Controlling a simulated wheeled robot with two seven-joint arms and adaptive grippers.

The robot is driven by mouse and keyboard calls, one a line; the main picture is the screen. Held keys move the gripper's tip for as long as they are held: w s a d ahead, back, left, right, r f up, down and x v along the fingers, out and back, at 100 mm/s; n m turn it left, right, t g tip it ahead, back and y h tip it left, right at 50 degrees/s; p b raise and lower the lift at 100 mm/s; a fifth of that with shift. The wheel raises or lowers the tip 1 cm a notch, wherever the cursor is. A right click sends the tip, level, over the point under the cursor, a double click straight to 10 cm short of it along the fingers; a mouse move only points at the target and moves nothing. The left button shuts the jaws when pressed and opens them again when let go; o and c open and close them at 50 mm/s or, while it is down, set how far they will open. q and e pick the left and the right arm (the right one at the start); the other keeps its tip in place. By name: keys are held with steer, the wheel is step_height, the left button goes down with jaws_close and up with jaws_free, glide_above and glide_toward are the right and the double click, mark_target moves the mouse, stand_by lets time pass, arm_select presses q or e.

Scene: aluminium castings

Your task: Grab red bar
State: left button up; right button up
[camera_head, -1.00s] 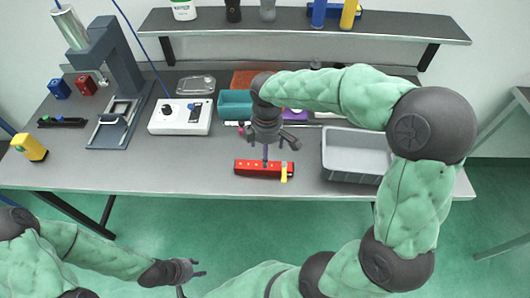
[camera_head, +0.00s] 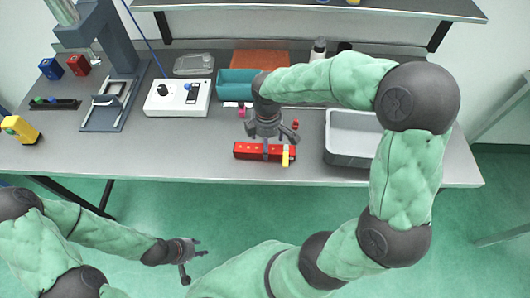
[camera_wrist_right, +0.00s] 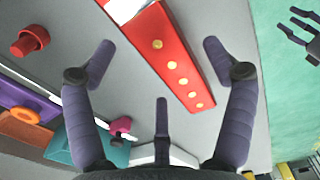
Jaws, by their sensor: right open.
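The red bar (camera_head: 246,152) lies near the front edge of the bench, long side left to right, with a row of pale dots on top. A yellow piece (camera_head: 286,155) sits across its right end. My right gripper (camera_head: 265,140) is open above the bar, pointing down. In the right wrist view the bar (camera_wrist_right: 172,52) runs diagonally between the spread fingers of this gripper (camera_wrist_right: 159,62), with nothing gripped. I cannot tell the exact height gap. My left gripper (camera_head: 190,255) is open and empty, low in front of the bench over the green floor.
A grey bin (camera_head: 350,158) stands right of the bar. Behind are a teal bin (camera_head: 236,86), a small red knob-like part (camera_head: 295,125) and a white control box (camera_head: 177,98). A press (camera_head: 110,55) stands at the left.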

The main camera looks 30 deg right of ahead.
step_height(320, 180, down, 3)
steer(key=shift+r+b, duration=0.2)
steer(key=shift+b, duration=0.1)
steer(key=shift+c, duration=0.3)
steer(key=c, duration=1.4)
steer(key=shift+r, duration=0.15)
